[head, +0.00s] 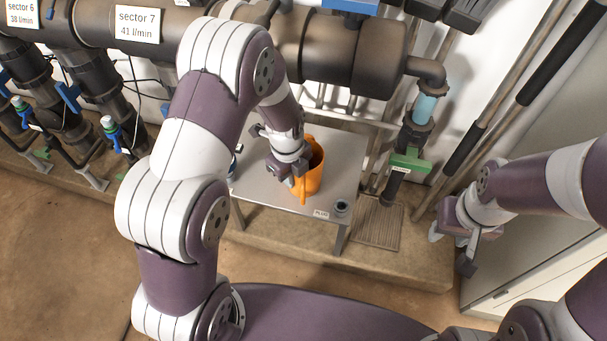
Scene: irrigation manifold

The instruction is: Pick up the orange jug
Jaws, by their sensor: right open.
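The orange jug (316,178) stands upright on a small grey table in the middle of the head view. My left gripper (288,176) is at the jug's left side and rim, with the wrist above it. It hides part of the jug. Its fingers are small and partly covered, so I cannot tell whether they grip the jug or only lie close to it. My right gripper (466,250) is open and empty at the right, well apart from the jug, in front of the grey cabinet.
The small table (262,196) also carries a small dark round cup (341,206) and a label (321,213). Large brown pipes (340,52) run behind and above it. A green-handled valve (408,162) and a floor grate (376,224) are to the right. The floor at lower left is clear.

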